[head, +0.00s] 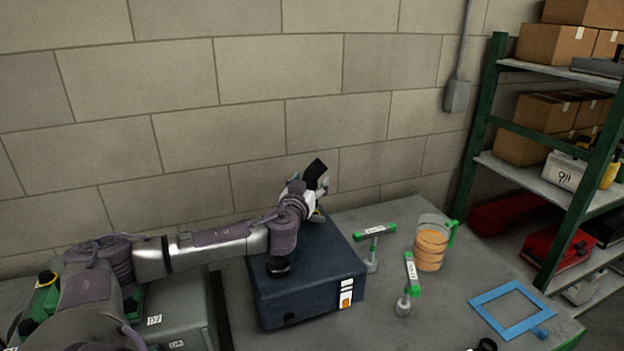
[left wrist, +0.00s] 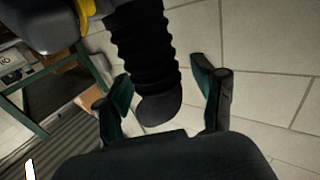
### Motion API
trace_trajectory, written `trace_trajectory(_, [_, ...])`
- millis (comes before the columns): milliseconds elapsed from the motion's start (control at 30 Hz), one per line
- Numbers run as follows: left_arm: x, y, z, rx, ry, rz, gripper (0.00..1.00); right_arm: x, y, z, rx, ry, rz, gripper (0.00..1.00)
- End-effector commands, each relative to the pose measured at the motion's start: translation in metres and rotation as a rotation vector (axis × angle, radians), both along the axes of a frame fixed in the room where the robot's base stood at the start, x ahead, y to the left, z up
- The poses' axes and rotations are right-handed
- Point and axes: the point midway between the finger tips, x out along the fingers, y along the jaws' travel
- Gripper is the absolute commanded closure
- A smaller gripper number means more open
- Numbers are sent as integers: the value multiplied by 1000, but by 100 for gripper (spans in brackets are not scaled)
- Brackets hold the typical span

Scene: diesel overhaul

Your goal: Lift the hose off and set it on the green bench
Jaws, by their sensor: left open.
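The hose (left wrist: 145,55) shows in the left wrist view as a black ribbed tube with a smooth rounded end. My left gripper (left wrist: 167,100) is open, and the hose end appears between its two fingers. I cannot tell whether they touch it. In the head view my left gripper (head: 314,196) is at the back of a dark blue box (head: 290,285), near the wall. A black piece stands up beside its fingers there; I cannot tell if it is the hose. The bench (head: 400,335) has a grey top and a green edge at the right. My right gripper is not in view.
Two green-ended T-handled tools (head: 374,240) (head: 409,280), a jug of orange liquid (head: 431,248) and a blue frame (head: 511,308) stand or lie on the bench. A black cap (head: 278,266) is on the box. A green shelf (head: 480,130) with cartons stands at right.

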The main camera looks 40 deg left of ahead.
Motion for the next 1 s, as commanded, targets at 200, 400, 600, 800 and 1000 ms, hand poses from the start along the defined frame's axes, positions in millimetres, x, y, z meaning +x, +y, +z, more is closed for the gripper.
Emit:
trace_trajectory(200, [4,1,-1,0,1,-2,31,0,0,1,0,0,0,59])
trace_trajectory(400, [4,1,-1,0,1,-1,53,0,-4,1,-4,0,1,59])
trace_trajectory(600, [3,1,-1,0,1,-1,86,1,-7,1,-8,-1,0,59])
trace_trajectory(800, [4,1,0,0,-2,-1,100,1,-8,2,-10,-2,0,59])
trace_trajectory(1000, [4,2,1,0,-2,-1,100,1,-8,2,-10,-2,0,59])
